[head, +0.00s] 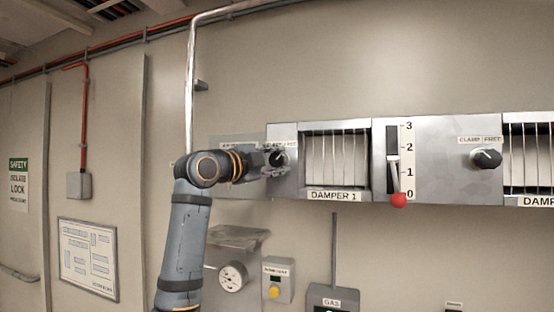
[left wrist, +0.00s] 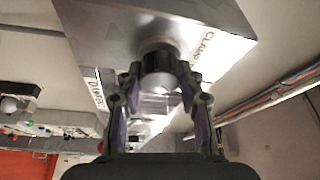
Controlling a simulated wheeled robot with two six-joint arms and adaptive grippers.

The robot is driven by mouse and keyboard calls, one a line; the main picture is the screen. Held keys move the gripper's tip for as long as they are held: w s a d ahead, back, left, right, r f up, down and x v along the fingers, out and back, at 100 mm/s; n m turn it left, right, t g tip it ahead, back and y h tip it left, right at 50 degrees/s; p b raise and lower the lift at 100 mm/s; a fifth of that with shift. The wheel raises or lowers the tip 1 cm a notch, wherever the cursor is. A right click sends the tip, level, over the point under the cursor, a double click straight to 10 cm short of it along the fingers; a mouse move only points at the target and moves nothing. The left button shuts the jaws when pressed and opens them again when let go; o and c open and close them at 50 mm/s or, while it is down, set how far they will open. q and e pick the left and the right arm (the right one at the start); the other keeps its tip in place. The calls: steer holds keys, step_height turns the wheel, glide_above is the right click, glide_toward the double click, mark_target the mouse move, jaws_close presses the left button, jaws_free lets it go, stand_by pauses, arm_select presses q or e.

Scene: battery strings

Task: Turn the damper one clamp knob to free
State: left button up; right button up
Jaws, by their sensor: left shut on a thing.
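The damper one clamp knob (head: 277,158) is a dark round knob on the grey panel, just left of the DAMPER 1 window (head: 335,160). A label above it is partly hidden and ends near FREE. My left gripper (head: 279,169) reaches it from the left and is shut on it. In the left wrist view, the knob (left wrist: 158,60) sits between the two fingers of the left gripper (left wrist: 158,85), with a CLAMP label (left wrist: 208,45) to its right. I cannot tell which way its pointer is turned. My right gripper is not in view.
A lever with a red knob (head: 398,200) stands at the 0 end of a 0-to-3 scale. A second clamp knob (head: 486,158) is farther right. Below are a round gauge (head: 233,276), a box with a yellow button (head: 277,280) and a GAS box (head: 333,298).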

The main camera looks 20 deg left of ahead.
arm_select(q)
steer(key=shift+m, duration=0.5)
steer(key=o, duration=1.2)
steer(key=v, duration=1.2)
steer(key=shift+r, duration=0.15)
